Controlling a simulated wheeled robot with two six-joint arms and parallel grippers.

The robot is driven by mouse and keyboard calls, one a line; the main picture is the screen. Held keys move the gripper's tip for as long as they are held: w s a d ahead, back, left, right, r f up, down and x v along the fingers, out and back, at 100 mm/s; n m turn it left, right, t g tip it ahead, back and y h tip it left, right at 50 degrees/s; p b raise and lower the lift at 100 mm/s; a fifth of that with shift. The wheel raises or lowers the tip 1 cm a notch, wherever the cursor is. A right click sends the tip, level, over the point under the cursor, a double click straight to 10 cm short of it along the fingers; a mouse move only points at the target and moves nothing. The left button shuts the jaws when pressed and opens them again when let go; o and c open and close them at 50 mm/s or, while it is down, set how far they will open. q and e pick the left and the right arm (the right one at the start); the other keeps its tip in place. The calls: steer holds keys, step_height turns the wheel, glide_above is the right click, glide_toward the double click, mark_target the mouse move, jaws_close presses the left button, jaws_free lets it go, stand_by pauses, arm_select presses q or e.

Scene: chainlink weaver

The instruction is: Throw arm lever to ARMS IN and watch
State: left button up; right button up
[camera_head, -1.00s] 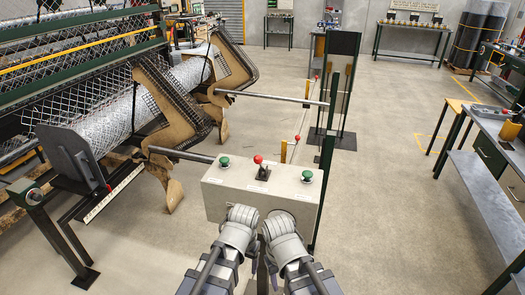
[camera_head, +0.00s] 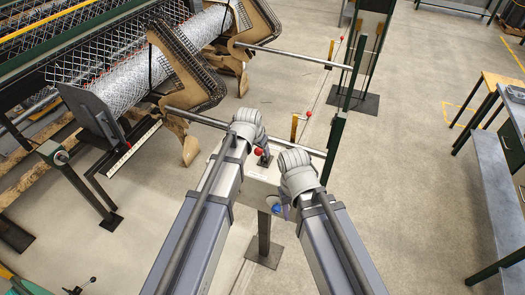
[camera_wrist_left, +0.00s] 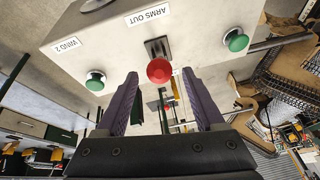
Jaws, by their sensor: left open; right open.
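The arm lever has a red ball knob (camera_head: 258,151) and stands on top of the grey control box (camera_head: 262,189). In the left wrist view the red knob (camera_wrist_left: 159,70) shows between my left gripper's two purple fingers (camera_wrist_left: 158,76). The fingers are apart, and I cannot tell whether they touch it. A label reading ARMS OUT (camera_wrist_left: 149,15) is beside the lever slot; no ARMS IN label is readable. In the head view my left gripper (camera_head: 247,130) is just beside the knob.
Green buttons (camera_wrist_left: 236,40) and (camera_wrist_left: 95,80) flank the lever, with a WIND 2 label (camera_wrist_left: 66,49). Tan machine arms (camera_head: 188,72) with steel bars stand behind the box, near a mesh roll (camera_head: 130,85). A green post (camera_head: 335,145) is close on the right.

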arm_select(q)
steer(key=shift+f, duration=0.2)
steer(key=b+x, duration=0.7)
steer(key=shift+w+f, duration=0.15)
jaws_close()
stand_by(0.6)
stand_by(0.8)
